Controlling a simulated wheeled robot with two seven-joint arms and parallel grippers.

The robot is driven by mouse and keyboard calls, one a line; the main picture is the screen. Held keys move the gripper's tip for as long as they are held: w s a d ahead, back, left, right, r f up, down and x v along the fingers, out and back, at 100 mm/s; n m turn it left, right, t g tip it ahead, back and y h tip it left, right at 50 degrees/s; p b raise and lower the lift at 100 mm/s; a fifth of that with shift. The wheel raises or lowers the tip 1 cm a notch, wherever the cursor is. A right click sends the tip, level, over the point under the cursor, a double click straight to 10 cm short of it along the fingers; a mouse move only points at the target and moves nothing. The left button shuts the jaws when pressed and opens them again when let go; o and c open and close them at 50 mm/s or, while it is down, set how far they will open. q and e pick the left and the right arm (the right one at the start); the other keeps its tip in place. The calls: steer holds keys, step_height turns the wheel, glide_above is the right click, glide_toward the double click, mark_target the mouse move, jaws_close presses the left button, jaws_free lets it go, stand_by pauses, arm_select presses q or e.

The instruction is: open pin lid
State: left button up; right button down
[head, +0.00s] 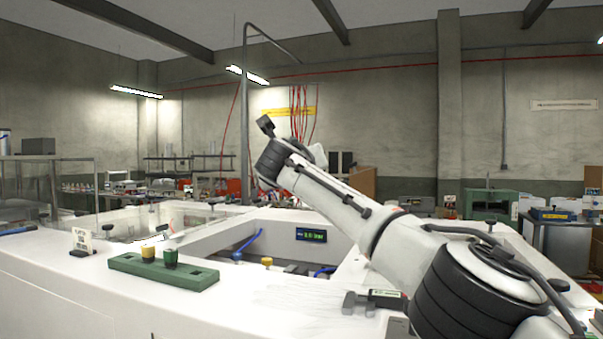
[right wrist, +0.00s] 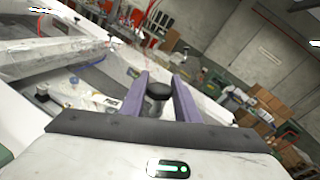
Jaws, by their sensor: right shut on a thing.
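In the right wrist view, my right gripper (right wrist: 158,88) has its two purple fingers around a dark round-topped knob (right wrist: 158,93) and is shut on it. What the knob is fixed to is hidden behind the hand. My left gripper is not in view.
A green block (head: 120,264) with a yellow and a green peg stands on the white bench (head: 60,275). A small sign (head: 82,240) is beside it. A green-lit display (head: 311,234) sits in the open well. A grey device (head: 375,300) lies near the front edge.

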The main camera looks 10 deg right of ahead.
steer(key=c, duration=1.4)
jaws_free()
steer(key=shift+f, duration=0.1)
steer(key=shift+o, duration=0.2)
steer(key=shift+s+a+f+b, duration=0.15)
steer(key=shift+s+b, duration=0.15)
steer(key=shift+b, duration=0.25)
steer(key=b+v, duration=0.5)
steer(key=v, duration=0.4)
steer(key=shift+s+r, duration=0.3)
steer(key=shift+s, duration=0.05)
